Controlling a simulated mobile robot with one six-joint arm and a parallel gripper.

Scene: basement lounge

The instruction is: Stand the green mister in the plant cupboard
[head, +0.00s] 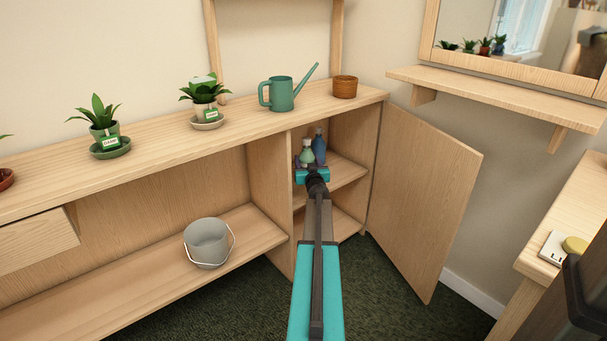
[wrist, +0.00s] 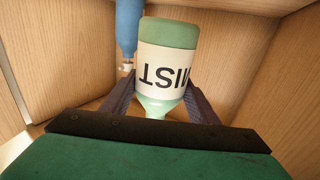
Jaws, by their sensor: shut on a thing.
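The green mister (head: 307,155) is inside the open plant cupboard (head: 349,187), above or on its middle shelf; I cannot tell whether its base touches. In the wrist view the mister (wrist: 168,62) shows a white label with dark letters and appears upside down in the picture. My gripper (head: 312,174) reaches into the cupboard. Its two dark fingers (wrist: 158,100) are shut on the mister, one on each side near its neck. A blue bottle (head: 319,146) is just right of the mister in the head view; it also shows in the wrist view (wrist: 128,25).
The cupboard door (head: 424,195) stands wide open to the right. A teal watering can (head: 282,94), a terracotta pot (head: 345,87) and potted plants stand on the counter above. A grey bucket (head: 206,243) is on the low shelf at left.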

